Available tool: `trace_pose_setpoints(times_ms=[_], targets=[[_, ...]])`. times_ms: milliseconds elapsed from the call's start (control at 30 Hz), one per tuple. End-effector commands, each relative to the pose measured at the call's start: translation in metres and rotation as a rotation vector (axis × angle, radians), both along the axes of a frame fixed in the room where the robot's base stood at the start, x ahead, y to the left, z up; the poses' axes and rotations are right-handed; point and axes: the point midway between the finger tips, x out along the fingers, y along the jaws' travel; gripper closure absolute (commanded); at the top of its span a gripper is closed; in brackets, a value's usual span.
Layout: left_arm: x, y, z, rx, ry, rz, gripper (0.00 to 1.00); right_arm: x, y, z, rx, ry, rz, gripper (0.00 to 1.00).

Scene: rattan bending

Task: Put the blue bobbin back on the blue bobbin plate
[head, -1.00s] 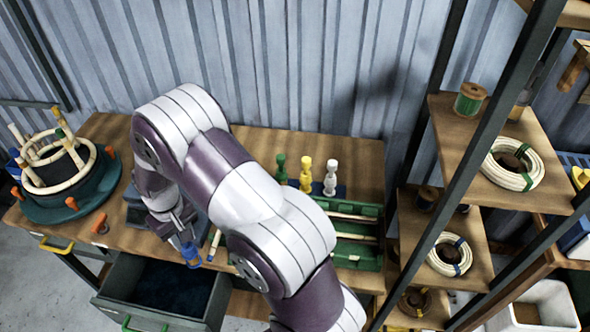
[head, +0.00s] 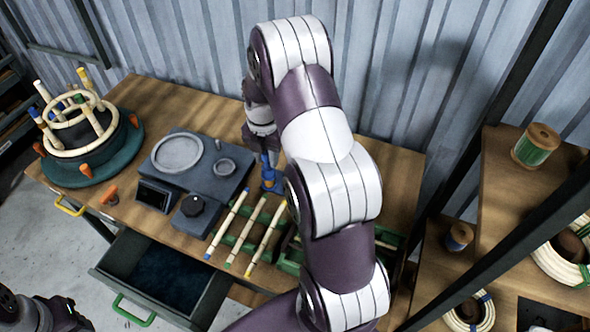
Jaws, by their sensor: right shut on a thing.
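My right gripper (head: 268,162) points down over the back of the workbench, shut on the blue bobbin (head: 269,181). The bobbin is upright, just right of the grey scale. I cannot tell whether its foot touches anything. The blue bobbin plate cannot be made out; my right arm covers that part of the bench, along with the green, yellow and white bobbins seen earlier. A dark part of my left arm shows at the bottom left corner, and its jaws cannot be made out.
The grey scale (head: 215,172) stands left of the bobbin. Rattan sticks (head: 245,228) lie in front on a green rack. A round green former with rattan rings (head: 118,160) stands at the left. A drawer (head: 115,262) hangs open. Shelves (head: 505,170) stand at the right.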

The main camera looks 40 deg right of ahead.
Motion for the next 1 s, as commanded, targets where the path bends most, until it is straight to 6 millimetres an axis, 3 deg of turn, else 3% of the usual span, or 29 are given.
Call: trace_pose_setpoints(times_ms=[100, 300, 600, 967, 1000], targets=[[0.0, 0.0, 0.016, 0.0, 0.0, 0.0, 0.63, 0.02, -0.029, -0.017, 0.001, 0.003, -0.004, 1.0], [0.0, 0.0, 0.025, 0.0, 0.0, 0.0, 0.63, 0.044, -0.059, -0.041, 0.001, 0.0, -0.002, 1.0], [0.0, 0.0, 0.042, 0.0, 0.0, 0.0, 0.63, 0.047, -0.062, -0.083, 0.0, 0.0, -0.002, 1.0], [0.0, 0.0, 0.035, 0.0, 0.0, 0.0, 0.63, 0.047, -0.062, -0.091, 0.0, 0.0, -0.002, 1.0], [0.0, 0.0, 0.036, 0.0, 0.0, 0.0, 0.63, 0.047, -0.062, -0.09, 0.0, 0.0, -0.002, 0.64]])
